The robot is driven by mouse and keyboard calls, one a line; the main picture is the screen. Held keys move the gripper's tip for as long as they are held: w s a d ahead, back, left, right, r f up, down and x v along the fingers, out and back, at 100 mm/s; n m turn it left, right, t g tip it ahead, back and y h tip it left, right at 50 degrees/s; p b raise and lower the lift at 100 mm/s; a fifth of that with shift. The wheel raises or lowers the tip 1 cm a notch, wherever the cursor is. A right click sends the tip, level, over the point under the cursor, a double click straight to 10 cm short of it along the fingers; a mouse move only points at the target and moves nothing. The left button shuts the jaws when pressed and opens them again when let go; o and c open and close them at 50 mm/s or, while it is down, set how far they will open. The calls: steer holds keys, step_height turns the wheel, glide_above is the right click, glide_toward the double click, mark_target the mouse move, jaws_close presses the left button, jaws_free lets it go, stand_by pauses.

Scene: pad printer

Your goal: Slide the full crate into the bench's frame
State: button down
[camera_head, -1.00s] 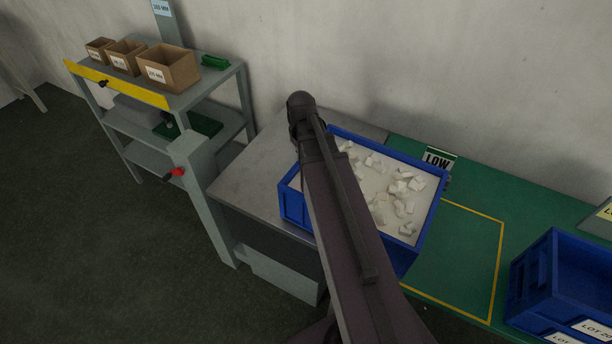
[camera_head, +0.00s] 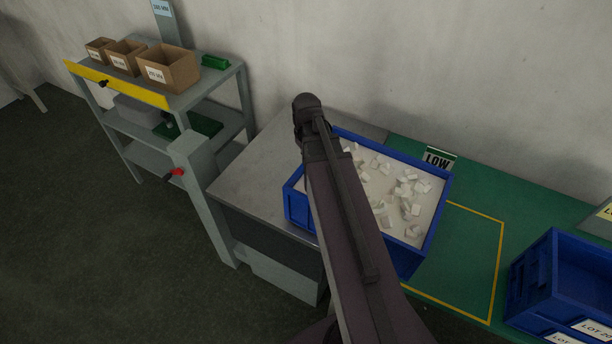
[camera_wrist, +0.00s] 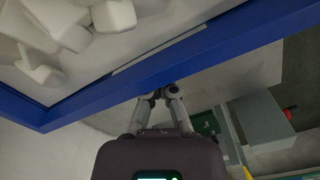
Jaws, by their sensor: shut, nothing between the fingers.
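The full crate (camera_head: 425,250) is blue and holds many white pieces. In the head view it sits partly on a grey metal surface and partly on the green bench (camera_head: 545,220), set askew. The yellow frame (camera_head: 501,240) is outlined on the green bench. The crate overlaps its left part, and its right part is bare. In the wrist view my gripper (camera_wrist: 160,94) is shut and empty, its fingertips against or very near the outside of the crate's blue wall (camera_wrist: 190,65); contact is unclear. My arm hides part of the crate and the gripper in the head view.
Another blue crate (camera_head: 530,275) with a lot label stands right of the frame. The grey metal surface (camera_head: 250,180) is clear at left. A shelf cart with cardboard boxes (camera_head: 168,70) stands further left.

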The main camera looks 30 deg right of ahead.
steer(key=s+d, duration=0.7)
steer(key=s, duration=0.3)
steer(key=shift+s, duration=0.35)
stand_by(2.3)
steer(key=shift+s+d, duration=0.15)
stand_by(0.4)
